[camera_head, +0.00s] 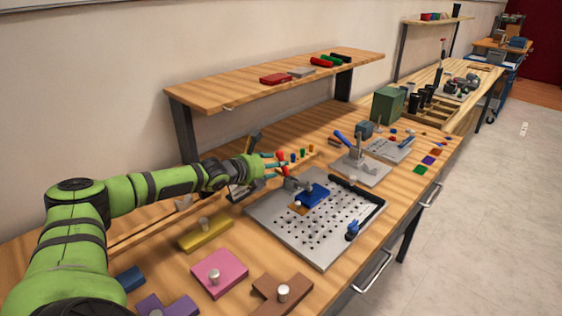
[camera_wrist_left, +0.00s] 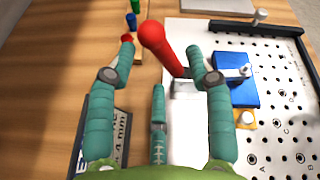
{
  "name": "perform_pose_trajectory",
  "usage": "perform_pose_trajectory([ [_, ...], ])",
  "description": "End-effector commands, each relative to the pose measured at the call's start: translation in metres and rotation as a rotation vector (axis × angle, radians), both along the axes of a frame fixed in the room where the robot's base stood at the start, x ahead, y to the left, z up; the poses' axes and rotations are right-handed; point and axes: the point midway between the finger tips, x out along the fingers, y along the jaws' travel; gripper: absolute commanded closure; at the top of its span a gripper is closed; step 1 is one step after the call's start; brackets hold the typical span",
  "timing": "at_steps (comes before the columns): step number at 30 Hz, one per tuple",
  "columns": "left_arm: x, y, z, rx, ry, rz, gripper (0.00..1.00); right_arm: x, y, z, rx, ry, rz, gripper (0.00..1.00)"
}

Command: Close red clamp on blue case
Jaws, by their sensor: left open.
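The red-handled clamp (camera_wrist_left: 165,52) stands at the edge of the perforated metal plate (camera_head: 283,225). In the left wrist view its red handle rises between my fingers toward the camera, and its metal arm reaches right toward the blue case (camera_wrist_left: 236,92). The blue case (camera_head: 318,192) lies on the plate beside the clamp in the head view. My left gripper (camera_head: 274,166) is open around the handle, with teal fingers on both sides (camera_wrist_left: 162,55) and no clear grip. I cannot tell whether the right finger touches the handle. My right gripper is out of view.
A black rail (camera_head: 357,189) edges the plate. A blue-handled clamp (camera_head: 349,146) stands on another grey plate behind. Small colored pegs (camera_wrist_left: 132,20) stand close to my left finger. Yellow, pink and brown blocks (camera_head: 219,270) lie in front. A shelf (camera_head: 300,76) overhangs the rear.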

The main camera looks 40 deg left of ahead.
Motion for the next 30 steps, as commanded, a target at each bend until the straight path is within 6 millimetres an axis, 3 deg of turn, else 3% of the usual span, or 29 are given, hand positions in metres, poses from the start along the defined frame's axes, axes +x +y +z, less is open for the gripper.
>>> perform_pose_trajectory([
  [4,0.016,-0.001,0.001,0.005,-0.006,-0.001,0.48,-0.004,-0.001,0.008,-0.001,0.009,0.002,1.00],
  [12,0.029,-0.003,-0.009,-0.002,-0.001,0.000,0.48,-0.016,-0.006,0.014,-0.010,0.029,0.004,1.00],
  [29,0.035,-0.002,-0.012,0.004,-0.001,0.000,0.48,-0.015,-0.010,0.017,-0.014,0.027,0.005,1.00],
  [30,0.035,-0.002,-0.012,0.004,-0.001,0.000,0.52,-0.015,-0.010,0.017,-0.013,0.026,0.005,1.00],
])
